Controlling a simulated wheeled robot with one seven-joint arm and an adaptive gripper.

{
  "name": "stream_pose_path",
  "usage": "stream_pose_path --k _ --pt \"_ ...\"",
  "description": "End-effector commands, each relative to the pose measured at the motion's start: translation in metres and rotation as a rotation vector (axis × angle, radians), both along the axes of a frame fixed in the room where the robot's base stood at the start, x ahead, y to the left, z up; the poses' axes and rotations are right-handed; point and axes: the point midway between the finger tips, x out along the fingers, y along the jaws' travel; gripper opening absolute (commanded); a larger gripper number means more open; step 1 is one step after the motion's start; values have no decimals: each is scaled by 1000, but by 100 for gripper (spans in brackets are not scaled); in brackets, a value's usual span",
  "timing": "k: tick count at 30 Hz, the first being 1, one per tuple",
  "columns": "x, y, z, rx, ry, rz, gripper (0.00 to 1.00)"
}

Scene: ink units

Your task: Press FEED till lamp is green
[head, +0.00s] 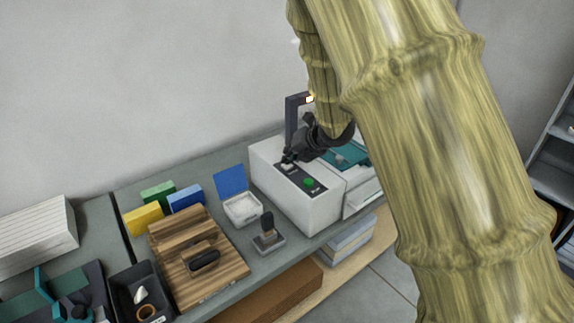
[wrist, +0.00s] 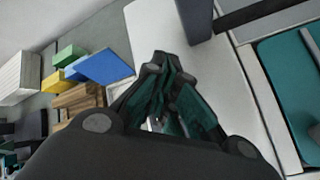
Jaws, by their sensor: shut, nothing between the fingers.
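The white machine (head: 265,170) stands on the grey bench, with a dark control strip (head: 300,179) along its top. A round green spot (head: 309,183) shows on the strip; I cannot tell whether it is a button or a lamp, and the lettering is too small to read. A pale key (head: 288,167) sits at the strip's far end. A dark post (head: 292,122) carries a small lit amber lamp (head: 310,99). My gripper (head: 291,157) is shut and empty, its tips just over the pale key; contact is unclear. It also shows in the wrist view (wrist: 160,112), hiding the strip.
A small box with a raised blue lid (head: 231,181) and a stamp on a grey base (head: 268,238) stand left of the machine. Farther left are a wooden block (head: 220,262), coloured boxes (head: 142,219) and a black tray (head: 128,300). My arm covers the right side.

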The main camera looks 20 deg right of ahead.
Motion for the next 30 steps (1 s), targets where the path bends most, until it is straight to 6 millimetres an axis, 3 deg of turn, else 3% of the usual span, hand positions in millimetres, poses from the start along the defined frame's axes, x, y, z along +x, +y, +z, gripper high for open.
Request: stream_pose_path --k 19,30 --pt "0 0 -4 0 1 1 0" --pt "0 0 9 -1 1 1 0"
